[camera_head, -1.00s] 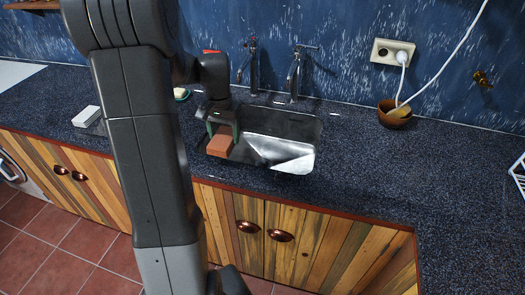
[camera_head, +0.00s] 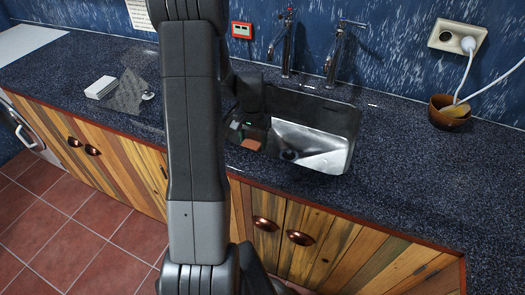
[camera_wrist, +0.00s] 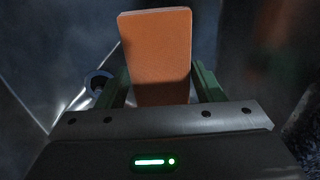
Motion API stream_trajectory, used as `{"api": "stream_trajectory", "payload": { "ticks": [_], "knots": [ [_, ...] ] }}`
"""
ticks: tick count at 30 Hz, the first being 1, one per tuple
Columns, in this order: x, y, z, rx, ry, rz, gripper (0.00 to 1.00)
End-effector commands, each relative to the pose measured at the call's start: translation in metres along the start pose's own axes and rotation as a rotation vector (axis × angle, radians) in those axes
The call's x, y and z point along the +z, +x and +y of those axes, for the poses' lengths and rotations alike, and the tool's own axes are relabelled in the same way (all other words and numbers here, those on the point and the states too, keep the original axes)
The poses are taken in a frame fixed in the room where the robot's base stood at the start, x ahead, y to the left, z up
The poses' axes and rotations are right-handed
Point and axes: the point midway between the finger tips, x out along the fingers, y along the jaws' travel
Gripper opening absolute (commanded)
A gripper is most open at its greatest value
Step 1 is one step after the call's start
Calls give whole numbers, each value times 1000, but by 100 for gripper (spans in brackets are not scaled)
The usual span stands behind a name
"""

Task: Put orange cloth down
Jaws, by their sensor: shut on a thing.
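The orange cloth (camera_wrist: 157,50) looks like a flat, stiff rectangular block and stands between the green fingers of my gripper (camera_wrist: 160,92) in the wrist view. My gripper is shut on it. In the head view the orange cloth (camera_head: 251,144) shows low inside the left part of the sink, and my gripper (camera_head: 250,134) is above it, mostly dark and partly hidden by my arm. I cannot tell whether the cloth touches the sink bottom.
The metal sink (camera_head: 318,160) has a bare right half and a drain (camera_head: 289,155). Two taps (camera_head: 335,55) stand behind it. A white block (camera_head: 101,88) lies on the counter at left. A wooden bowl (camera_head: 449,112) stands at right below a socket (camera_head: 457,37).

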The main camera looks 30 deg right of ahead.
Motion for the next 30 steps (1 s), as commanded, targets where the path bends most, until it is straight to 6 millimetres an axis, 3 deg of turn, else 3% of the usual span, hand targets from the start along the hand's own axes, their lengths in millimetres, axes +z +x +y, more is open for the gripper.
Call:
{"api": "stream_trajectory", "payload": {
  "ticks": [14, 25, 26, 29, 30],
  "knots": [
    [0, 52, 0, 1, 0, -2, 39],
    [0, 58, 0, 0, 0, 0, 39],
    [0, 58, 0, 0, 0, 1, 63],
    [0, 56, 0, 0, 0, 1, 82],
    [0, 56, 0, 0, 0, 1, 83]
  ]
}}
